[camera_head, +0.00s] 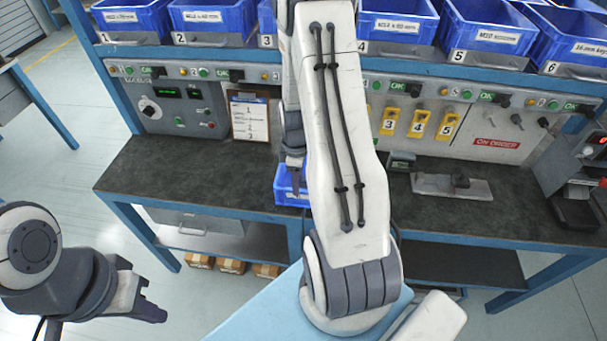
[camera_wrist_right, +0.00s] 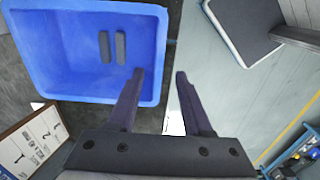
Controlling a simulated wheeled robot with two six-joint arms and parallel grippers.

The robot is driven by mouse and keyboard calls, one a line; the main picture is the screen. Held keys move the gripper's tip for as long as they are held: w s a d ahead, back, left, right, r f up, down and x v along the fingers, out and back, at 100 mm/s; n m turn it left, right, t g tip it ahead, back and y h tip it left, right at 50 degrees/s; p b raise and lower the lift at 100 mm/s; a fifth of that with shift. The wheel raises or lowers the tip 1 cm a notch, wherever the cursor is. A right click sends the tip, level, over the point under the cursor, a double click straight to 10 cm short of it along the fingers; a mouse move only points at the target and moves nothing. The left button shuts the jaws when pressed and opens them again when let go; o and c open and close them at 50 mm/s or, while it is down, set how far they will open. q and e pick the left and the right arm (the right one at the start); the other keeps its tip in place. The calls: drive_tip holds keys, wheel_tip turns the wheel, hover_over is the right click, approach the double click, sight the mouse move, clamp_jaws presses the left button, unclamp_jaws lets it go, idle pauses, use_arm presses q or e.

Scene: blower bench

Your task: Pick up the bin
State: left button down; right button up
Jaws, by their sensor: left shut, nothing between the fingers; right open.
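A blue bin (camera_head: 286,186) stands on the dark bench top, partly hidden behind my right arm in the head view. In the right wrist view the bin (camera_wrist_right: 60,50) looks empty, with two dark slots in it. My right gripper (camera_head: 293,162) is just above the bin and partly hidden by my arm. In the right wrist view its fingers (camera_wrist_right: 158,88) are open. One finger overlaps the bin's right side and the other is outside it; I cannot tell whether they touch the wall. My left gripper (camera_head: 155,313) is shut and empty, off the bench at lower left.
The bench top (camera_head: 200,170) is mostly clear left of the bin. A clipboard (camera_head: 249,118) leans at the back. A metal plate fixture (camera_head: 440,187) lies to the right. Several blue bins (camera_head: 215,18) sit on the shelf above the control panel.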

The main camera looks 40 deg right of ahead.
drive_tip(key=shift+d+f+p, duration=0.2)
drive_tip(key=shift+f+p, duration=0.35)
drive_tip(key=shift+f, duration=2.05)
clamp_jaws()
drive_tip(key=shift+r, duration=0.1)
